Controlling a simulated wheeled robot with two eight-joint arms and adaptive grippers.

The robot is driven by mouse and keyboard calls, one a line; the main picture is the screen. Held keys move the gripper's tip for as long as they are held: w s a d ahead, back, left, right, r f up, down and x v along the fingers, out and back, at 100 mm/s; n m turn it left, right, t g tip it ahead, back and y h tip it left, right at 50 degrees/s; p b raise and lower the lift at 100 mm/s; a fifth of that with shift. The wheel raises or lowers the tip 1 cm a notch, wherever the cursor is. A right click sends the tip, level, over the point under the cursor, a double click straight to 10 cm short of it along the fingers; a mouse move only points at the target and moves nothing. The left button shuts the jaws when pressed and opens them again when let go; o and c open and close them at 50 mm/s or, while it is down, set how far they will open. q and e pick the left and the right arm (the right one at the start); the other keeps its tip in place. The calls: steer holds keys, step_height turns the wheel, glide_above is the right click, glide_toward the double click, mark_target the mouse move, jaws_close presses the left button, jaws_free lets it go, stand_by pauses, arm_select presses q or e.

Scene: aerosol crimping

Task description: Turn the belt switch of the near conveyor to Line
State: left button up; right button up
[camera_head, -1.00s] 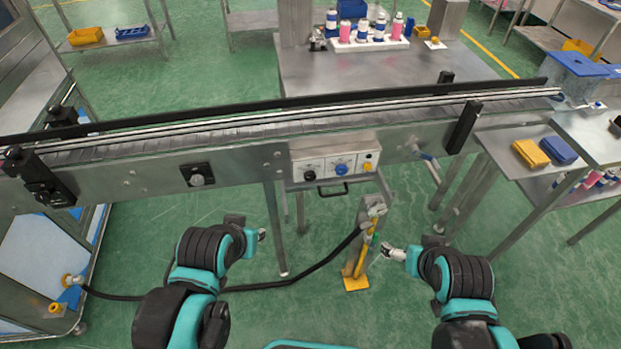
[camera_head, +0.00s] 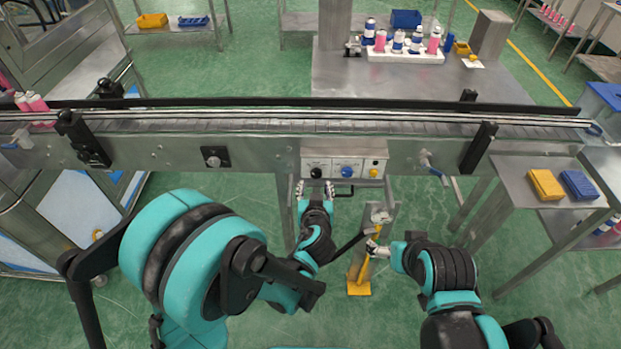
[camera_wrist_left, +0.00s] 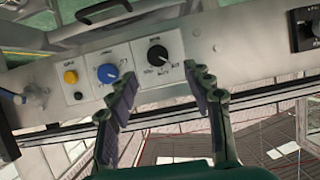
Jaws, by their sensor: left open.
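The near conveyor (camera_head: 250,150) runs across the head view. Its control box (camera_head: 344,150) is on the front side and carries a black knob (camera_head: 316,173), a blue knob (camera_head: 346,172) and a yellow button (camera_head: 374,173). The knob labels are too small to read surely. My left gripper (camera_head: 315,188) is open just below the black knob. In the left wrist view the black knob (camera_wrist_left: 157,53) lies just beyond and between the open fingertips (camera_wrist_left: 161,82), with the blue knob (camera_wrist_left: 107,72) beside the other finger. My right gripper (camera_head: 377,249) is near the yellow-footed post; its fingers are unclear.
A dark handle (camera_head: 345,191) hangs under the control box. A post with a yellow foot (camera_head: 359,288) stands below it. A side table (camera_head: 560,200) holds yellow and blue blocks at right. A metal table (camera_head: 420,85) with a bottle tray stands behind the conveyor.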

mark_target(316, 175)
arm_select(q)
steer(key=b+x, duration=0.2)
steer(key=x, duration=0.4)
steer(key=shift+w+d+f, duration=0.15)
steer(key=shift+f, duration=0.15)
steer(key=shift+w+f, duration=0.2)
steer(key=shift+w, duration=0.5)
steer(key=c, duration=1.2)
